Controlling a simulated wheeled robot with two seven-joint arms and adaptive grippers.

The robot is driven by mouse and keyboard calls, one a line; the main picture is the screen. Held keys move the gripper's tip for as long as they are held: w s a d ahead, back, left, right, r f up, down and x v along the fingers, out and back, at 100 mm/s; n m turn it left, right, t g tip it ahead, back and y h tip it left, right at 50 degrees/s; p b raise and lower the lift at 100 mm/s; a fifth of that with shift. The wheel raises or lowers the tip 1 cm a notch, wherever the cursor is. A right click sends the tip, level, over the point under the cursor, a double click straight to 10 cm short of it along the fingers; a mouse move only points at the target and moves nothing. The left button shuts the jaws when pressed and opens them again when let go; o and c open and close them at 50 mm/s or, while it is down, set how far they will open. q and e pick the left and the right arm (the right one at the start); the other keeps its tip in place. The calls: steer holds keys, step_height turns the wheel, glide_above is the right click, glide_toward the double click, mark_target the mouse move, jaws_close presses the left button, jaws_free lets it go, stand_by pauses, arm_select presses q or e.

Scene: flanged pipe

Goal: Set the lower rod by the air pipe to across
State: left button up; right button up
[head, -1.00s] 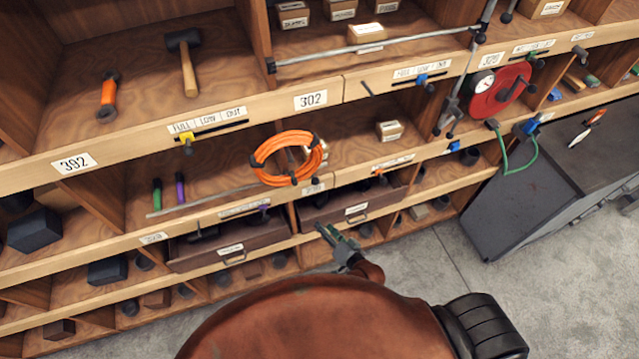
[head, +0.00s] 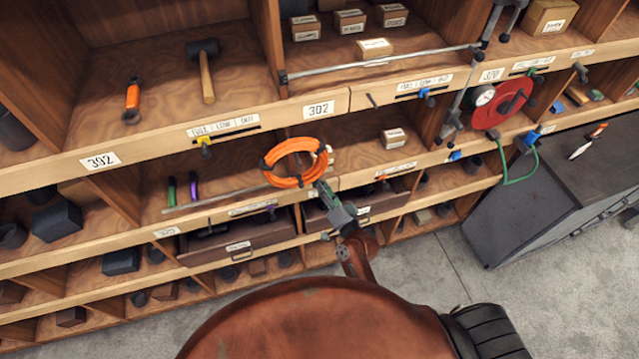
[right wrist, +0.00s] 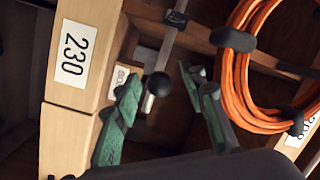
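A thin grey rod (head: 215,199) lies along the lower left bay, its right part passing behind the orange coiled hose (head: 290,162). My right gripper (head: 322,188), with green fingers, is at the coil's lower right and hides the rod's end in the head view. In the wrist view the right gripper (right wrist: 162,92) is open, with the knob between its fingers; contact cannot be told. My left gripper is not in view.
Another grey rod (head: 380,62) spans the bay above, with a dark ball at its left end. A red reel (head: 503,103) with a gauge and green hose (head: 522,180) is at the right. The coil (right wrist: 270,70) is close beside the right finger. Drawers (head: 240,238) lie below.

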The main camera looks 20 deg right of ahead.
steer(key=shift+w, duration=0.15)
jaws_close()
stand_by(0.4)
